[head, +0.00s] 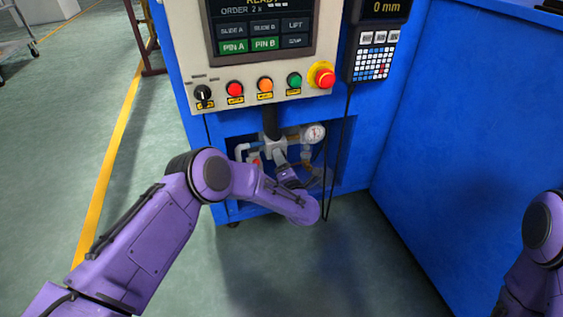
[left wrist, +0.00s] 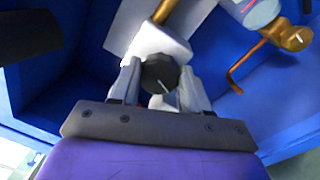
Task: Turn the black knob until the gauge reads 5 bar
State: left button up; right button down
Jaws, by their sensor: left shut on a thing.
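The black knob (left wrist: 159,72) has a white pointer line and sits on a pale valve body (left wrist: 160,42) in the left wrist view. My left gripper (left wrist: 163,86) is shut on it, one finger on each side. In the head view my left gripper (head: 281,160) reaches into the blue recess below the panel, and the knob is hidden. The round white gauge (head: 315,133) is just right of the gripper. Part of its dial (left wrist: 258,12) shows at the top of the left wrist view. The reading is too small to make out. My right gripper is out of view.
Above the recess is a control panel (head: 190,60) with coloured buttons and a red emergency stop (head: 322,75). Black cables (head: 329,185) hang beside the gauge. Brass pipes (left wrist: 245,66) lie right of the knob. A blue cabinet wall (head: 465,120) stands to the right.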

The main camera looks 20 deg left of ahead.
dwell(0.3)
pick_arm(q)
jog(key=o, duration=1)
jog(key=shift+o, duration=0.2)
jog(key=p+v, duration=0.4)
jog(key=v, duration=0.6)
jog(key=shift+s, duration=0.3)
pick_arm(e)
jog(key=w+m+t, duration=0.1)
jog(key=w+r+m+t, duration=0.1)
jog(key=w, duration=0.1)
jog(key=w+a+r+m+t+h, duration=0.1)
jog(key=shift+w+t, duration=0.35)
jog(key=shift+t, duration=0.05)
pick_arm(q)
jog(key=shift+d, duration=0.15)
